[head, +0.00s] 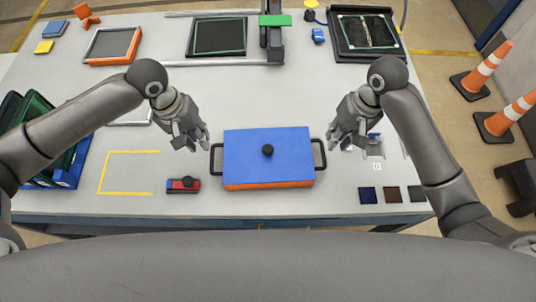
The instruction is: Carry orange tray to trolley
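The orange tray (268,185) sits on the grey table with a blue lid (240,150) on top. The lid has a black knob (267,151) in its middle. The tray has a black handle on its left side (216,160) and another on its right side (320,154). My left gripper (191,145) is open and empty, above and left of the left handle. My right gripper (345,144) is open and empty, just right of the right handle. Neither appears to touch the tray. I see no trolley in this view.
The table (270,98) is clear behind the tray. A red and black tool (183,185) lies left of it. Green and blue crates (62,150) stand at the left edge. Small coloured squares (392,195) lie at the right. Orange cones (487,68) stand on the floor.

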